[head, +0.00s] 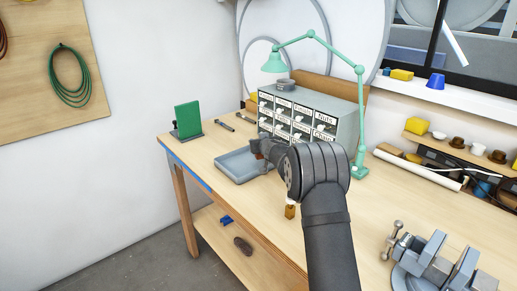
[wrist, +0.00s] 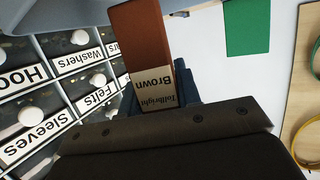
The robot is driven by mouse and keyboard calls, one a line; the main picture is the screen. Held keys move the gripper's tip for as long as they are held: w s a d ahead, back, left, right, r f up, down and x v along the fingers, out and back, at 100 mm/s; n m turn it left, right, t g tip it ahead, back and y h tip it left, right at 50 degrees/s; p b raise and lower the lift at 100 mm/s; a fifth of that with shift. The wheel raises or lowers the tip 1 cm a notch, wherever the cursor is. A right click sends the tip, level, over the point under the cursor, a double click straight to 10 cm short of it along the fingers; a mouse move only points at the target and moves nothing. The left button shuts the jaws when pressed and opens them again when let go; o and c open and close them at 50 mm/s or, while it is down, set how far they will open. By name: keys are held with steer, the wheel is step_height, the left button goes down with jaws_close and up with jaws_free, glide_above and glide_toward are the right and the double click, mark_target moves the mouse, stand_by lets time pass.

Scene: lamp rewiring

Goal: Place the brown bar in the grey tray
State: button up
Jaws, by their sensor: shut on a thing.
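The brown bar (wrist: 138,38) is in my gripper in the wrist view, its pale label reading "Tollbright Brown". My gripper (wrist: 165,98) is shut on the label end, and the rest of the bar sticks out beyond the jaws. In the head view my gripper (head: 259,152) is at the right rear part of the grey tray (head: 228,171), in front of the drawer cabinet. The arm hides part of that area. I cannot tell the bar's height above the tray. The visible tray floor looks empty.
The labelled drawer cabinet (head: 340,112) stands close behind my gripper. A green panel on a stand (head: 187,117) is at the left rear. A green lamp (head: 359,120) and a vise (head: 435,262) are to the right. Bare bench top lies around the tray's front.

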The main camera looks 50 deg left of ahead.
steer(key=shift+f, duration=1.45)
steer(key=o, duration=1.1)
steer(key=shift+f, duration=0.15)
steer(key=shift+d+r, duration=0.15)
steer(key=shift+r, duration=0.05)
steer(key=v, duration=1.1)
steer(key=shift+s+d+r, duration=0.1)
steer(key=shift+d+r, duration=0.05)
steer(key=shift+d, duration=0.2)
steer(key=shift+a, duration=0.15)
steer(key=x, duration=1.2)
steer(key=shift+s, duration=0.1)
